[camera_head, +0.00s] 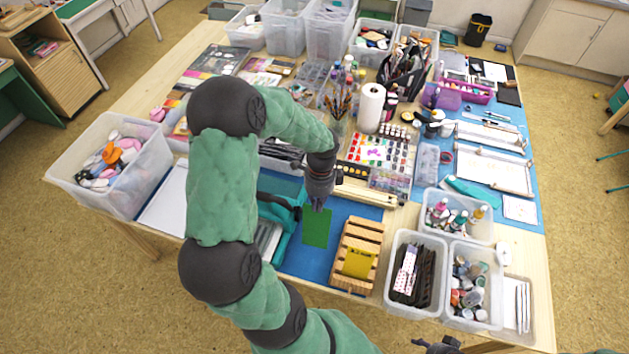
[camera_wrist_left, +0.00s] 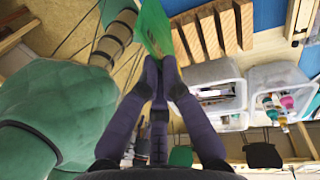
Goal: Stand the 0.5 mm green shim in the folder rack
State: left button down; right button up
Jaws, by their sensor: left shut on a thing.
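The green shim (camera_head: 316,228) is a thin, flat green sheet. My left gripper (camera_head: 318,203) is shut on its upper edge, and the sheet hangs below the fingers over the blue mat. In the left wrist view the shim (camera_wrist_left: 153,28) extends beyond the closed fingertips (camera_wrist_left: 163,72) and looks tilted. The wooden folder rack (camera_head: 368,235) stands just right of the shim in the head view, with several slots between wooden slats. The rack (camera_wrist_left: 222,28) also shows beyond the fingertips. A yellow sheet (camera_head: 357,263) sits at the rack's front. My right gripper (camera_head: 437,346) is partly cut off at the bottom edge.
A teal device (camera_head: 282,212) stands left of the shim. Clear bins (camera_head: 416,275) of supplies stand right of the rack. A paint set (camera_head: 378,152) and a brush cup (camera_head: 338,117) lie behind. The blue mat (camera_head: 318,262) is bare near the shim.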

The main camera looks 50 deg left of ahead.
pick_arm(q)
jog(key=shift+w+d+b, duration=0.7)
jog(key=shift+w+d, duration=3.85)
jog(key=shift+d, duration=2.05)
notch_tip(320, 180, down, 11)
jog(key=s+b, duration=0.1)
jog(key=b, duration=0.5)
jog(key=shift+s+d+r+b, duration=0.2)
jog(key=shift+d+b, duration=0.1)
jog(key=shift+b, duration=0.1)
pick_arm(e)
notch_tip(320, 180, down, 8)
jog(key=shift+w+a, duration=0.2)
jog(key=shift+a, duration=0.05)
